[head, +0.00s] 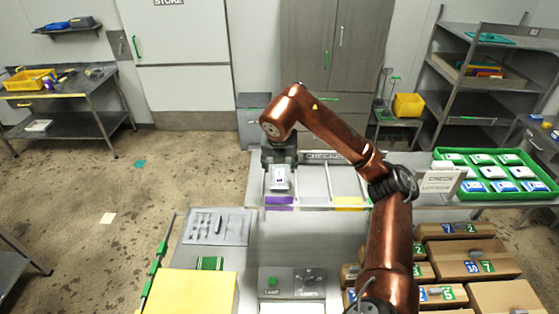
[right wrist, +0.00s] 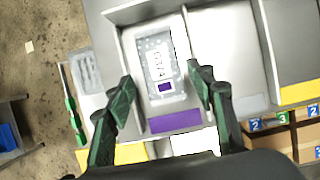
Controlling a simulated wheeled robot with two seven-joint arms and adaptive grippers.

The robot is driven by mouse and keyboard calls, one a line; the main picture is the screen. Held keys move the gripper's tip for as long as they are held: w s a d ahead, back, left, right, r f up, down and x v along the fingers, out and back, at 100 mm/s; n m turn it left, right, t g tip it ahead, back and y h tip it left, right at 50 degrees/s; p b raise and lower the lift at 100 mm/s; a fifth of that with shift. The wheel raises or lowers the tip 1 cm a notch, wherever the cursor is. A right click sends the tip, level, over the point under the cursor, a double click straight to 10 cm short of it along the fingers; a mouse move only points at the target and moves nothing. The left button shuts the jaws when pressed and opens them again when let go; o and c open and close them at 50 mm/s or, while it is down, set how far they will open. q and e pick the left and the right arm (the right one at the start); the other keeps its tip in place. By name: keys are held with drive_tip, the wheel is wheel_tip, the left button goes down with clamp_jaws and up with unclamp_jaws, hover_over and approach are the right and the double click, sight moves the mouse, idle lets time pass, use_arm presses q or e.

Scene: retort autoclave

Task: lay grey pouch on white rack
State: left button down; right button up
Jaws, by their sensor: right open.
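The grey pouch (right wrist: 158,70) with a printed face and a small purple square lies in the purple-labelled bay (right wrist: 175,121) of a divided tray. It also shows in the head view (head: 280,180), just below my right gripper (head: 279,164). In the right wrist view my right gripper (right wrist: 160,80) is open, with one finger on each side of the pouch and gaps between. The middle bay (right wrist: 228,60), with a pale label, is empty; it may be the white rack, but I cannot tell for sure. My left gripper is not in view.
A yellow-labelled bay (head: 348,190) is at the right of the tray. A green crate (head: 459,172) of several pouches stands further right, with cardboard boxes (head: 465,257) in front. A yellow block (head: 190,292) and a lamp panel (head: 285,283) are in front.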

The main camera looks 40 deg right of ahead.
drive_tip(key=v, duration=0.7)
